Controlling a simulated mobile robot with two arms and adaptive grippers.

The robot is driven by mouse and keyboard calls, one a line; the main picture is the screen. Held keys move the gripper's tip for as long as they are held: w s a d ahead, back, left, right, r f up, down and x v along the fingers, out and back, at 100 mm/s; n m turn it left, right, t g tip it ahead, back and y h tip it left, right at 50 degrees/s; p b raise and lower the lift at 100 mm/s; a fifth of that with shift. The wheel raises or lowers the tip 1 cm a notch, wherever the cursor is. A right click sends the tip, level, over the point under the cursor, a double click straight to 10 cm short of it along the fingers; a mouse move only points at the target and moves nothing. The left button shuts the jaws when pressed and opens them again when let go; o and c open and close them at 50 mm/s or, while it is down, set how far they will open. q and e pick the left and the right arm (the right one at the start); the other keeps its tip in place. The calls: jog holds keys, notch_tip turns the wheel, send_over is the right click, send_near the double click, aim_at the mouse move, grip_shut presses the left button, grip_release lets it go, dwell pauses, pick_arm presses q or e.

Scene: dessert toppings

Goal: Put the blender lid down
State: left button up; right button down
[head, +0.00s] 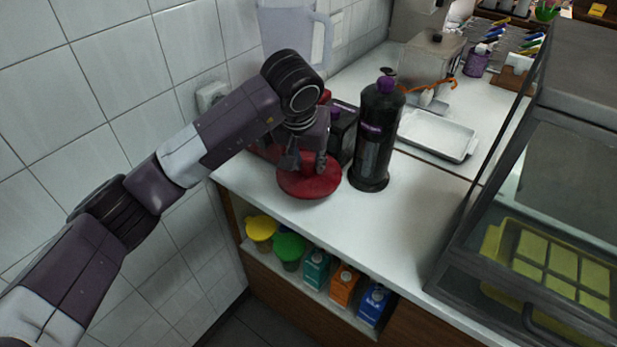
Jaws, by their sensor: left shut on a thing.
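The blender lid (312,187) is a round dark red disc near the counter's front left edge. My left gripper (306,163) is above it with its fingers pointing down, shut on the lid's upper part. The fingers hide the part they grip. I cannot tell whether the lid touches the counter. The blender (290,35), with a clear jug and handle, stands behind my left arm, which hides much of it. My right gripper is not in view.
A tall black bottle with a purple cap (376,135) stands close to the lid's right. A white tray (437,136) lies behind it. The white counter (408,220) is clear at front right, up to a dark glass case (560,160). Cartons (344,284) sit on a shelf below.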

aim_at(307, 174)
pick_arm(q)
notch_tip(307, 174, down, 6)
jog(key=shift+d+r+p, duration=0.1)
jog(key=shift+p, duration=0.3)
jog(key=shift+f+b, duration=0.3)
jog(key=o, duration=1.2)
jog(key=shift+r, duration=0.1)
jog(key=shift+r, duration=0.5)
jog(key=b+v, duration=0.1)
jog(key=v, duration=1)
jog(key=shift+s+r, duration=0.1)
jog(key=shift+s, duration=0.2)
